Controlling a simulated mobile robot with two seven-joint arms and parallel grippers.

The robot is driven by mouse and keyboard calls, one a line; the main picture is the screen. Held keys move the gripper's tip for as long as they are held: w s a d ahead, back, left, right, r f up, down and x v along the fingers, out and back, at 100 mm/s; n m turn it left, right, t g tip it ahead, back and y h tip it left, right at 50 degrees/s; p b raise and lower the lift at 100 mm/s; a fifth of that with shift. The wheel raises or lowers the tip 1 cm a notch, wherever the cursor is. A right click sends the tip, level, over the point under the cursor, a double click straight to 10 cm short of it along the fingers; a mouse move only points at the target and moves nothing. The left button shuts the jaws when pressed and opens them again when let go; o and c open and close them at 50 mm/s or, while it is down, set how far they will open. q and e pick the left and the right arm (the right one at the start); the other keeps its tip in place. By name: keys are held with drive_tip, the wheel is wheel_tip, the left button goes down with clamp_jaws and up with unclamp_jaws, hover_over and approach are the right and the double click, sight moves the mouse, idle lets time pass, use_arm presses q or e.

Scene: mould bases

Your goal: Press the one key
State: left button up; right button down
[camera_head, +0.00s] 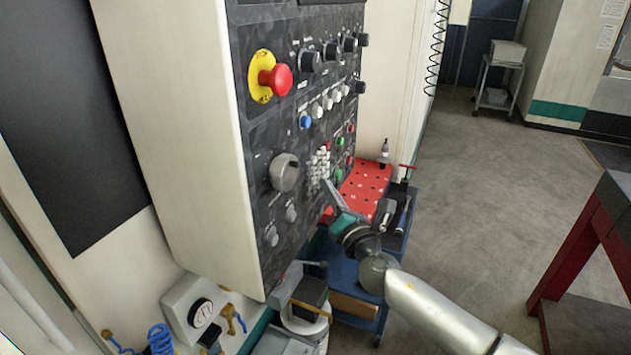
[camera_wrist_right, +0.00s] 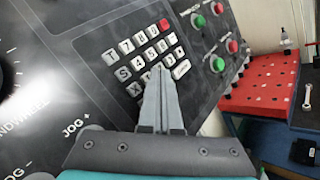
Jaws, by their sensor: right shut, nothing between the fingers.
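The number keypad (camera_wrist_right: 122,73), small pale keys and one red key, is on the dark control panel; in the head view it is a small pale block (camera_head: 318,165). In the right wrist view the one key (camera_wrist_right: 147,78) seems to be beside the X key in the third row, partly hidden by my fingers. My right gripper (camera_wrist_right: 161,72) is shut and empty, its tips over the lower keypad rows; it also shows in the head view (camera_head: 327,184). I cannot tell whether the tips touch a key. My left gripper is not in view.
A red emergency stop (camera_head: 275,80), knobs and round buttons share the panel (camera_head: 262,170). Green and red buttons (camera_wrist_right: 220,64) sit right of the keypad. A red perforated board (camera_head: 362,188) with tools is on a blue cart behind. Open floor is at right.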

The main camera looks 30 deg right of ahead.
drive_tip(key=shift+w+a, duration=0.35)
drive_tip(key=shift+w, duration=0.05)
idle(0.8)
idle(0.3)
drive_tip(key=shift+s+d, duration=0.55)
drive_tip(key=shift+s, duration=0.1)
drive_tip(key=s+d+b, duration=0.1)
drive_tip(key=s+d, duration=0.2)
drive_tip(key=shift+s+d, duration=0.1)
drive_tip(key=shift+s, duration=0.25)
idle(2.2)
